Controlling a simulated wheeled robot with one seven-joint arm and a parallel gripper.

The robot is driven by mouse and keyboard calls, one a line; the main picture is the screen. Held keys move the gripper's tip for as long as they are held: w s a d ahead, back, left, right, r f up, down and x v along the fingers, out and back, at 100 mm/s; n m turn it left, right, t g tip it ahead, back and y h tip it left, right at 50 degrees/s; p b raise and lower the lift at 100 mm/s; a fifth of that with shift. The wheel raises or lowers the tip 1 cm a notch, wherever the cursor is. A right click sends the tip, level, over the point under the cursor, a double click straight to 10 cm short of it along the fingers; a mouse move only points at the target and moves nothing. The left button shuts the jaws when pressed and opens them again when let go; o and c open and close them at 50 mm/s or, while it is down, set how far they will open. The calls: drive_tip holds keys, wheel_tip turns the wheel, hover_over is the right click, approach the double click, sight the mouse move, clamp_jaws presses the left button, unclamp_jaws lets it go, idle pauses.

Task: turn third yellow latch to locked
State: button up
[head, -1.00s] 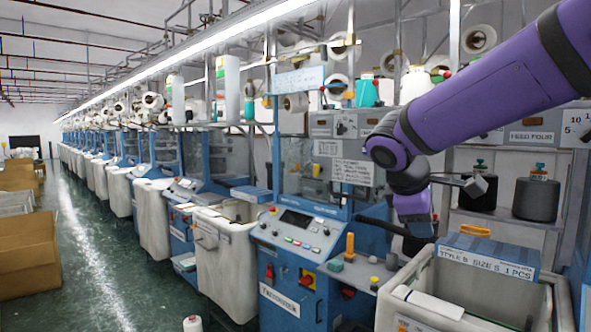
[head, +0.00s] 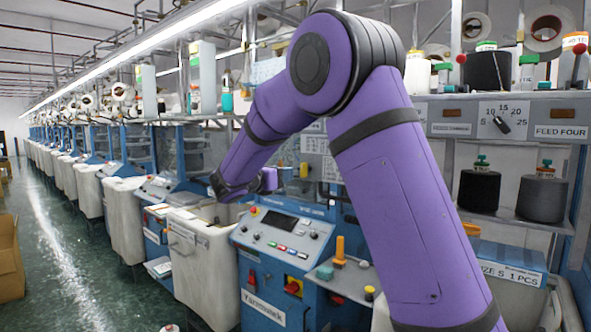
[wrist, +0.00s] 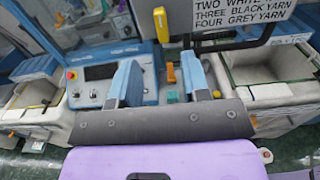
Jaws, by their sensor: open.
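A small yellow latch (wrist: 160,22) stands upright on the edge of the machine's clear door at the top of the wrist view. A yellow piece on the same machine (head: 304,170) shows small in the head view, just right of my arm's end. I cannot tell whether it is locked, nor which latch counts as third. My gripper (wrist: 159,62) has two blue fingers spread apart with nothing between them. It points toward the machine, with the latch beyond and above the fingertips. In the head view my arm hides much of the door.
A blue control panel (head: 284,236) with a screen and buttons sits below the door. An orange upright handle (head: 340,248) rises from the side shelf. White bins (head: 203,262) stand beside the machine. A sign about yarn (wrist: 240,12) hangs at upper right. The green aisle floor (head: 75,265) is clear.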

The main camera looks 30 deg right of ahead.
sight(302, 169)
drive_tip(key=x, duration=1)
drive_tip(key=shift+d, duration=0.3)
clamp_jaws()
